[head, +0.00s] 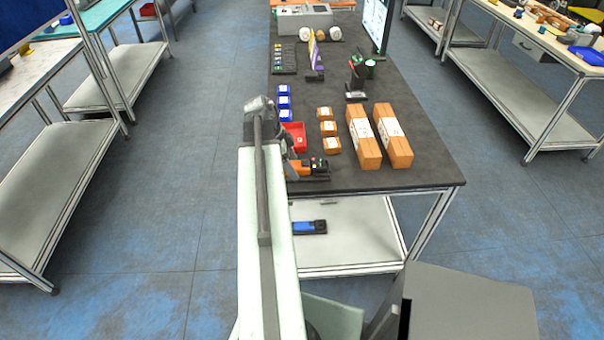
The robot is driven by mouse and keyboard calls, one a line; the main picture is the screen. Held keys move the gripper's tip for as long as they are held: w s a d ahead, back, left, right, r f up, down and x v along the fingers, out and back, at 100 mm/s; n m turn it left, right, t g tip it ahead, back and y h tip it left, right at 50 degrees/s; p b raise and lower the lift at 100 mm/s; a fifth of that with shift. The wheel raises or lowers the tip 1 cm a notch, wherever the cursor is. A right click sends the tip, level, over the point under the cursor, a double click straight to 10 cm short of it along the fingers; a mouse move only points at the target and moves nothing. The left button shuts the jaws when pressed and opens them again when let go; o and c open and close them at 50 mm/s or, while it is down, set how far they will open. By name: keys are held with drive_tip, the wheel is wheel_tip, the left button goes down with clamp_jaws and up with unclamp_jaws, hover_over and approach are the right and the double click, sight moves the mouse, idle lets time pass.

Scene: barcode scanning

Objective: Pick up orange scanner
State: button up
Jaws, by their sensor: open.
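The orange scanner (300,168) is an orange and black device at the front left corner of the dark table (420,173). It lies on or in a dark base, and its left part is hidden behind my arm. My gripper (289,160) is at the table's left edge, just left of the scanner and mostly hidden by my own arm. It is open, and no object shows in it. I cannot tell whether it touches the scanner.
A red bin (295,137) stands just behind the scanner. Small brown boxes (328,128), two long brown boxes (363,140) and blue boxes (284,102) stand nearby. A black stand (356,84) and a monitor (376,22) are farther back. The floor left of the table is clear.

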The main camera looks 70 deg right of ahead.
drive_tip(key=shift+r, duration=0.1)
clamp_jaws()
drive_tip(key=shift+r+p, duration=0.1)
drive_tip(key=shift+p, duration=0.2)
